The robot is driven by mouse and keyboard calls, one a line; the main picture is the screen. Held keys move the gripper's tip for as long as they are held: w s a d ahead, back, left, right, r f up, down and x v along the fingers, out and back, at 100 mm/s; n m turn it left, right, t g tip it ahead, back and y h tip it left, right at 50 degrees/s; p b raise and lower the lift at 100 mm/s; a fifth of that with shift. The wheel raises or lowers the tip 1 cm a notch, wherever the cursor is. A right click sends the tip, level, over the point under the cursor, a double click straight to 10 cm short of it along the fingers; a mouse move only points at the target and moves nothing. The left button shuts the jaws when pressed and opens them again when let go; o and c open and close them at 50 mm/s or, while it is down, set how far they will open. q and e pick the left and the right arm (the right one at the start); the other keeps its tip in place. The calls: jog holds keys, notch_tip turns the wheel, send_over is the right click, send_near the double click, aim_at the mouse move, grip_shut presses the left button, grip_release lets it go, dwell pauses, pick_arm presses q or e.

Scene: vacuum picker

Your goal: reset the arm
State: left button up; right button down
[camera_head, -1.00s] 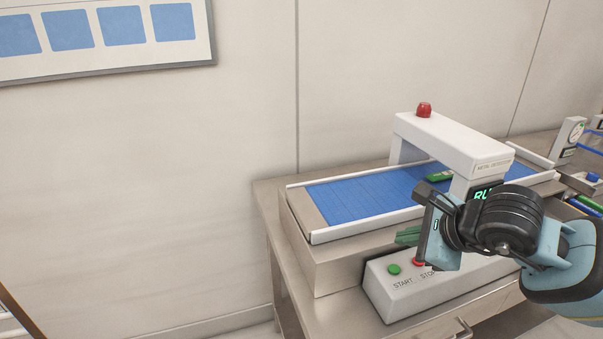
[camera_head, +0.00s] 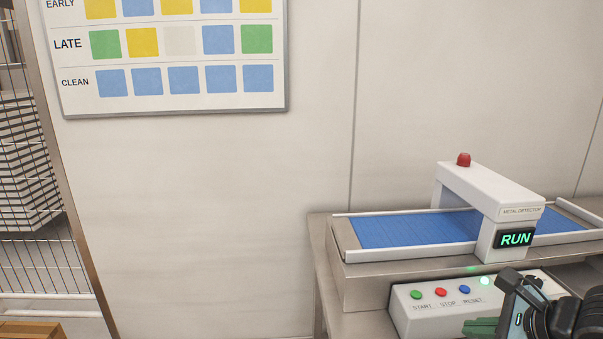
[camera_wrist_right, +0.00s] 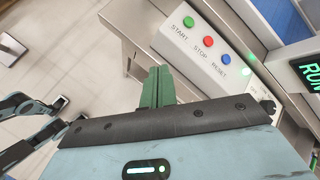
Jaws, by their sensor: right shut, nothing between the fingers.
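The control box (camera_head: 405,312) has a green START, a red STOP and a blue RESET button and a lit lamp. The right wrist view shows this box (camera_wrist_right: 184,42) beyond the fingers, with a gap between them in the picture.
The metal detector arch (camera_head: 490,190) with a red lamp (camera_head: 463,159) spans the blue conveyor belt (camera_head: 415,231). Its display (camera_head: 515,239) reads RUN. A wire mesh partition (camera_head: 35,160) stands at left. A shift board (camera_head: 180,105) hangs on the wall. Floor left of the bench looks clear.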

jog(key=s+a+f+m+y+p, duration=0.1)
jog(key=s+a+f+m+y, duration=0.1)
jog(key=s+a+m+y, duration=0.35)
jog(key=s+a+f+m+y, duration=0.2)
jog(key=a+f+m+y, duration=0.1)
jog(key=a+m+y, duration=0.5)
jog(key=s+d+f+m+t+h, duration=0.2)
jog(key=d+f+m+t+h, duration=0.15)
jog(key=f+m+h, duration=0.55)
jog(key=s+d+f+m+t+h, duration=0.2)
jog(key=f+m+t+h, duration=0.3)
jog(key=m, duration=0.9)
pick_arm(q)
jog(key=shift+t, duration=0.4)
jog(key=w+r, duration=0.1)
jog(key=w+r+p, duration=0.1)
jog(key=w+r, duration=0.1)
jog(key=shift+a, duration=0.3)
pick_arm(e)
jog(key=s+f+m+g+h, duration=0.1)
jog(key=s+f+m+g, duration=0.7)
jog(key=s+f, duration=0.7)
jog(key=shift+s+a+f+m, duration=0.15)
jog(key=shift+s+f+m, duration=0.35)
jog(key=shift+m, duration=0.35)
jog(key=shift+w, duration=0.1)
